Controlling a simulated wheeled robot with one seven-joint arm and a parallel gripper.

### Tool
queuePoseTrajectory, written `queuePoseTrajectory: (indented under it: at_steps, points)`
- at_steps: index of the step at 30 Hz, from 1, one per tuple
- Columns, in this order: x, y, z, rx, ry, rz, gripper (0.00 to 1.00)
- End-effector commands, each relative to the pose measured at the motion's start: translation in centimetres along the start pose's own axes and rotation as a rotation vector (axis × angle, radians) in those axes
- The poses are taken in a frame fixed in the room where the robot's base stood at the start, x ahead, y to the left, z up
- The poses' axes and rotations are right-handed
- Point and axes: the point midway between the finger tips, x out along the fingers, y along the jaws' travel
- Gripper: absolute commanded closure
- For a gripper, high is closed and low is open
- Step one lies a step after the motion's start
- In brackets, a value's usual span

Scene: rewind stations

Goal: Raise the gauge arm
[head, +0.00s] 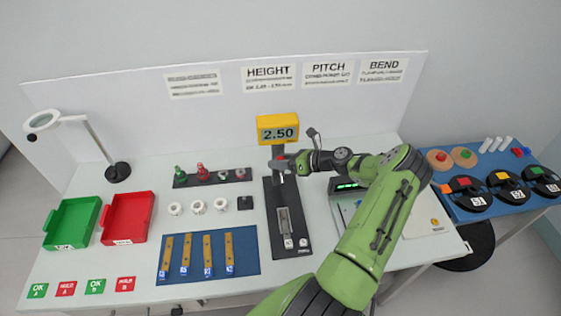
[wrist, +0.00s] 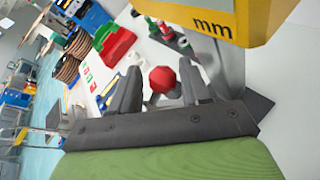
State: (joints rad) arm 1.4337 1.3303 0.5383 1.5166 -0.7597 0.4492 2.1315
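The height gauge has a yellow display box (head: 278,129) reading 2.50, on a post above a black base (head: 291,236). In the wrist view the box (wrist: 240,18) fills the upper right. A red knob (wrist: 164,80), which looks like the gauge arm's handle, shows between my fingers. My gripper (head: 287,165) is at the post just below the box. In the wrist view my gripper (wrist: 160,88) is open, with a finger on each side of the knob and gaps between. The rest of the gauge arm is mostly hidden by my gripper.
Left of the gauge are white rings (head: 198,207), a dark rack (head: 212,177) and a blue mat (head: 208,272) with brass strips. Green (head: 54,238) and red (head: 107,236) trays stand farther left. A device with a green readout (head: 347,186) lies partly under my arm.

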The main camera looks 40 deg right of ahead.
Motion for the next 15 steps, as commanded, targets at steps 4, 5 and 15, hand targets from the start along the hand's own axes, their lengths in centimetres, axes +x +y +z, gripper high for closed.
queuePoseTrajectory:
  at_steps: [4, 5, 15]
  points:
    - [0.0, 0.0, -0.1, 0.001, 0.001, 0.001, 0.45]
    - [0.0, 0.0, -0.1, 0.001, 0.001, 0.001, 0.45]
    - [-4.6, -0.2, -0.1, 0.002, -0.001, -0.006, 0.45]
